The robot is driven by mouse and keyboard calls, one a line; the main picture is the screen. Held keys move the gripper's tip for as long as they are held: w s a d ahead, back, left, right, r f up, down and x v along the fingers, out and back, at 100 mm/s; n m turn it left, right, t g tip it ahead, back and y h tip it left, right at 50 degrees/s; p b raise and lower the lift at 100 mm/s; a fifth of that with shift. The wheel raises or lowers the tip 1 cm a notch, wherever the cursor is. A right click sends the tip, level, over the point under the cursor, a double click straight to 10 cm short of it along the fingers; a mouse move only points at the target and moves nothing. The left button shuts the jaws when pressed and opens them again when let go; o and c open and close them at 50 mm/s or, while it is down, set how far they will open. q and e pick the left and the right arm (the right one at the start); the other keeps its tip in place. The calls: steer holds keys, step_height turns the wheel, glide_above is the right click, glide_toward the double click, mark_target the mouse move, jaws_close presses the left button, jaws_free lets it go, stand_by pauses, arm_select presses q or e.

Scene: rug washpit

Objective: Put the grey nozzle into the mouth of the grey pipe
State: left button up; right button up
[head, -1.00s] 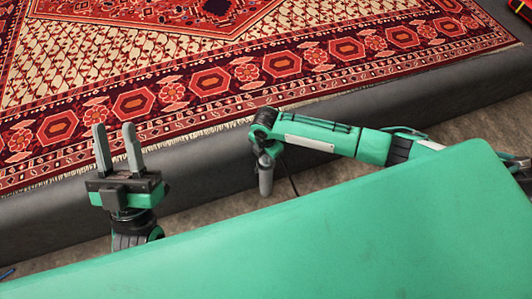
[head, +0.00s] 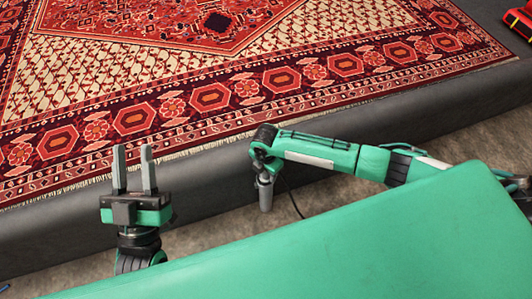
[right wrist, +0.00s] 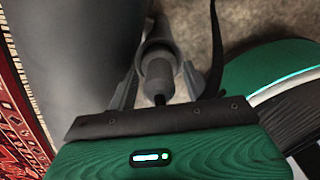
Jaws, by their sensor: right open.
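My right gripper (right wrist: 158,88) is open in the right wrist view, a finger on either side of the grey nozzle (right wrist: 159,72), whose dark end faces the camera. In the head view a grey upright cylinder, apparently the pipe (head: 266,196), shows below my right wrist; the right fingers are hard to make out there. My left gripper (head: 134,170) is open and empty, fingers up, well left of it.
A patterned red rug (head: 270,80) lies beyond a dark grey raised edge (head: 210,180). A thin dark cable (head: 294,203) hangs near the pipe. A large green surface (head: 330,245) fills the front. A red object (head: 517,22) lies at top right.

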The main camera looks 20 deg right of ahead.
step_height(320, 180, up, 6)
steer(key=shift+w+f+p, duration=0.1)
steer(key=shift+p, duration=1)
arm_select(q)
steer(key=s+d+f+g+p, duration=0.1)
steer(key=s+d+f+g, duration=0.1)
steer(key=f+g, duration=0.3)
steer(key=s+d+f+g+y+p, duration=0.1)
steer(key=f+g, duration=0.5)
steer(key=f, duration=0.6)
steer(key=shift+s+d+f+m+g+y, duration=0.2)
steer(key=shift+s+d+m+g+y, duration=0.15)
steer(key=shift+s, duration=0.1)
arm_select(e)
step_height(320, 180, up, 8)
